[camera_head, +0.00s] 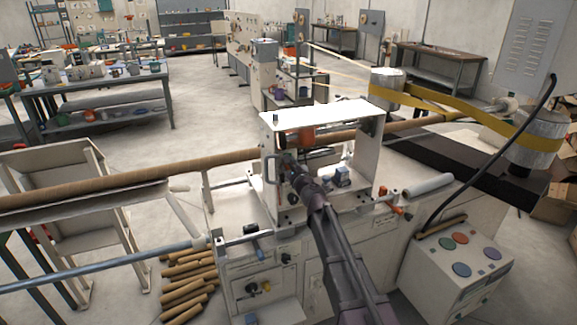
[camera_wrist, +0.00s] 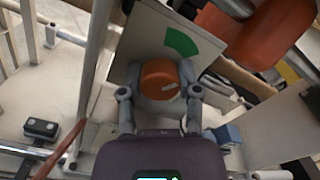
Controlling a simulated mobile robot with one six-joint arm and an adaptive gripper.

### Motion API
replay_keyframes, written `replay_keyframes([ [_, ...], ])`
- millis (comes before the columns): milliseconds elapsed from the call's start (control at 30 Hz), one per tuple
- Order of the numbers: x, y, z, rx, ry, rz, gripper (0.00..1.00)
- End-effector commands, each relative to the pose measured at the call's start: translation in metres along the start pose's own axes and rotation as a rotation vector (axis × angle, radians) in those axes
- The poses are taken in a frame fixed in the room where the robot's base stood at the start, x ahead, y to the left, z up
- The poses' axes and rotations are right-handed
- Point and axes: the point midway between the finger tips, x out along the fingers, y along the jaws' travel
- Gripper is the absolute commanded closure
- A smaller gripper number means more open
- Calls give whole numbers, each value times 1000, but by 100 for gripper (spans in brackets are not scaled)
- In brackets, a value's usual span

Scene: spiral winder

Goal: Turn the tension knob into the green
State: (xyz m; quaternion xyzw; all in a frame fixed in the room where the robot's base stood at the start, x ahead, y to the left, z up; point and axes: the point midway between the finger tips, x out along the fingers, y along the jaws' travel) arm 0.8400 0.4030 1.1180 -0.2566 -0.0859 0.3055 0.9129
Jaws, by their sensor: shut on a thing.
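The tension knob (camera_wrist: 161,80) is an orange round cap with a pale pointer mark, on a grey panel in the wrist view. A green arc (camera_wrist: 181,42) is on the panel above and to the right of the knob. The pale mark lies on the right part of the knob's face, below the green arc. My gripper (camera_wrist: 160,93) has its two grey fingers on either side of the knob, shut on it. In the head view my gripper (camera_head: 287,162) reaches under the white frame of the machine, where the knob is hidden.
The white machine frame (camera_head: 320,112) stands over and around my gripper. A long brown tube (camera_head: 130,180) runs across the machine from the left. A control box with coloured buttons (camera_head: 461,238) stands at lower right. An orange part (camera_wrist: 265,30) sits close by at upper right in the wrist view.

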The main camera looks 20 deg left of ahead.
Motion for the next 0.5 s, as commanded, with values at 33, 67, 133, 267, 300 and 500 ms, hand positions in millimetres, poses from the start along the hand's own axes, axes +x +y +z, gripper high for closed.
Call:
replay_keyframes([
  [33,1,1,1,1,-1,2,100],
  [67,1,1,1,1,-1,2,100],
  [133,1,1,1,1,-1,2,100],
  [267,1,1,1,2,-1,2,41],
  [300,1,1,1,2,-1,2,41],
  [500,0,0,0,2,-1,1,41],
])
